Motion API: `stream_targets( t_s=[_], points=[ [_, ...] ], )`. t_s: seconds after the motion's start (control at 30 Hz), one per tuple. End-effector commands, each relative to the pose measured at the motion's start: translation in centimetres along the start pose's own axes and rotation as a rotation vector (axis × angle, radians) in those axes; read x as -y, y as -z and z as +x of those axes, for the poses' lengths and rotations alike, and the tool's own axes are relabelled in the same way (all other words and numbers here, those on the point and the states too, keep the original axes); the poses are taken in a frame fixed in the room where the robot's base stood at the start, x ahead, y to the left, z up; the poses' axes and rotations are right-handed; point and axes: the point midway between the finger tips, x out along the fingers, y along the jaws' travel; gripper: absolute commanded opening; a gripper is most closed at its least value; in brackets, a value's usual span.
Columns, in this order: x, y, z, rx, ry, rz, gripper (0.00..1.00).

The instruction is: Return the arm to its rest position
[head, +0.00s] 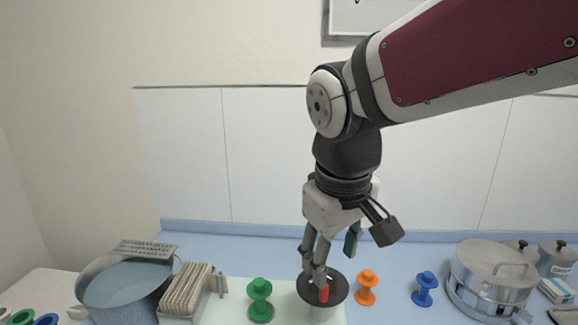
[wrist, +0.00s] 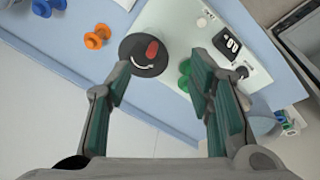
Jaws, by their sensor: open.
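My gripper (wrist: 162,105) is open and empty, pointing down over the counter in the wrist view. In the head view my gripper (head: 332,262) hangs from the bent arm above a round black dish (head: 337,290). The black dish also shows between and beyond the fingers in the wrist view (wrist: 133,62). A red piece (head: 323,294) lies in the dish, and it shows in the wrist view (wrist: 152,50). A pale curved item lies beside the red piece. The fingers partly cover the dish in the head view.
A green spool (head: 260,300) stands left of the dish. An orange spool (head: 366,287) and a blue spool (head: 424,289) stand to its right. A wooden rack (head: 186,291) and a grey basin (head: 125,289) are at left, a lidded metal pot (head: 490,275) at right. The air above the counter is open.

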Motion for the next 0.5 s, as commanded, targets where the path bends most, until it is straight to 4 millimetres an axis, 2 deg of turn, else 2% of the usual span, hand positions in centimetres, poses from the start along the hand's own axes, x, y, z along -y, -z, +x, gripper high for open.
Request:
stream_targets(
  t_s=[0.03, 0.1, 0.3, 0.5],
  points=[
    [-1.1, -1.9, -0.8, -0.019, -0.014, 0.06, 0.48],
    [-2.3, -4.4, -1.5, -0.042, -0.025, 0.142, 0.48],
    [-4.1, -11.3, -2.5, -0.115, -0.043, 0.371, 0.48],
    [-4.2, -15.8, -2.3, -0.175, -0.043, 0.528, 0.48]
  ],
)
